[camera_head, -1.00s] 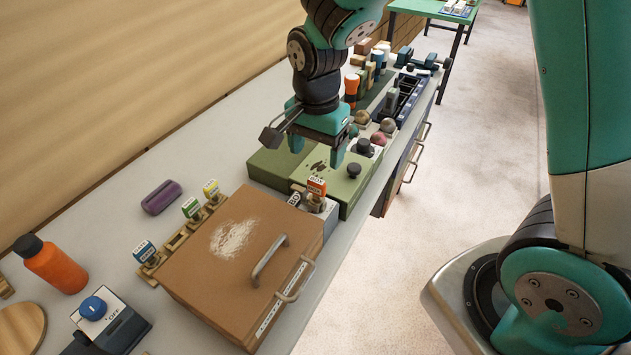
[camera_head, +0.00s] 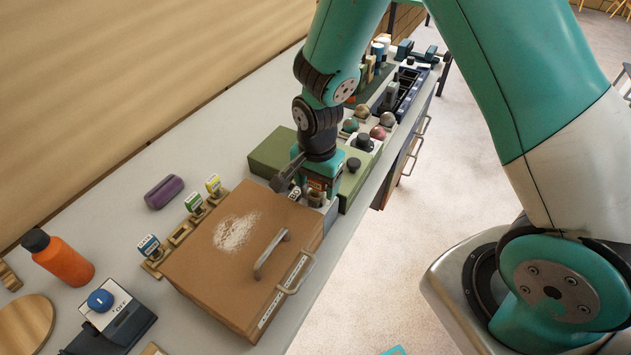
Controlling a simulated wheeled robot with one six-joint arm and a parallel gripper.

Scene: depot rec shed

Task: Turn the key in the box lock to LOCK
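The brown box (camera_head: 205,262) stands on the bench with a patch of white powder on its lid and a metal handle. At its far right corner is a small grey lock block (camera_head: 329,213) with a key carrying an orange tag (camera_head: 316,186), read as BOX in the earlier frame. My gripper (camera_head: 318,192) points down at this key, and the tag shows between its fingers. The fingers partly hide the tag, the key and the lock markings. I cannot tell whether the fingers touch the tag.
Several tagged keys, blue (camera_head: 148,245), green (camera_head: 194,202) and yellow (camera_head: 213,184), stand in a rack left of the box. A green case (camera_head: 272,151) lies behind it. A purple cylinder (camera_head: 164,192), an orange bottle (camera_head: 62,260) and a blue-knob switch (camera_head: 100,300) are at left.

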